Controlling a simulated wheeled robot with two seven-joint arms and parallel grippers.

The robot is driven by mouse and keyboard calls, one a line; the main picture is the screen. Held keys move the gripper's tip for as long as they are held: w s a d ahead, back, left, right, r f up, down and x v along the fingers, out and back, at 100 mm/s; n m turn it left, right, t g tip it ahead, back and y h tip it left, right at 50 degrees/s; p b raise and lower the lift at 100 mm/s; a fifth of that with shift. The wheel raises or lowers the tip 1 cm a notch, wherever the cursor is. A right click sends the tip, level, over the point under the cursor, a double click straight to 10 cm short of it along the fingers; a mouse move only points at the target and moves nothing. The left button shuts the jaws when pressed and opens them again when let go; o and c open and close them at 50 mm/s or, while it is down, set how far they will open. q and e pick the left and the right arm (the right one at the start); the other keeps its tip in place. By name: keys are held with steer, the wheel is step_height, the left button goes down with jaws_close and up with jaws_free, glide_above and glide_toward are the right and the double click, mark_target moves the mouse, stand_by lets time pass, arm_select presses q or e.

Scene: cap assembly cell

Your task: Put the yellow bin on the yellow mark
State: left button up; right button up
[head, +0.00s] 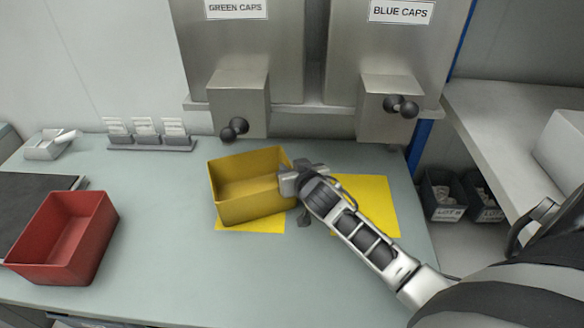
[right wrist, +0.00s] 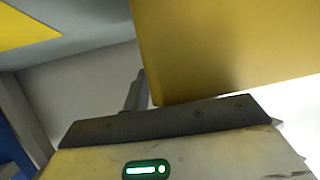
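The yellow bin (head: 236,207) is at the middle of the bench in the head view, empty and slightly turned. It is over a yellow mark (head: 262,226), whose front edge shows below it. A second, larger yellow mark (head: 375,200) lies to the right, partly under my right arm. My right gripper (head: 291,182) is at the bin's right wall and appears shut on it. In the right wrist view the bin's wall (right wrist: 230,50) fills the upper right, with one finger (right wrist: 136,92) beside it; the other finger is hidden. My left gripper is not in view.
A red bin (head: 66,236) stands at the left, by a dark mat (head: 30,200). Green and blue cap dispensers with black knobs (head: 234,128) overhang the bench's back. A small card rack (head: 150,142) stands at back left. Bench between the red and yellow bins is clear.

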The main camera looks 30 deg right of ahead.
steer(key=shift+r, duration=0.1)
steer(key=shift+r, duration=0.15)
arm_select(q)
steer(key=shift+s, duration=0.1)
arm_select(e)
steer(key=v, duration=1.2)
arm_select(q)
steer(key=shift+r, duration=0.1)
arm_select(e)
steer(key=shift+s, duration=0.1)
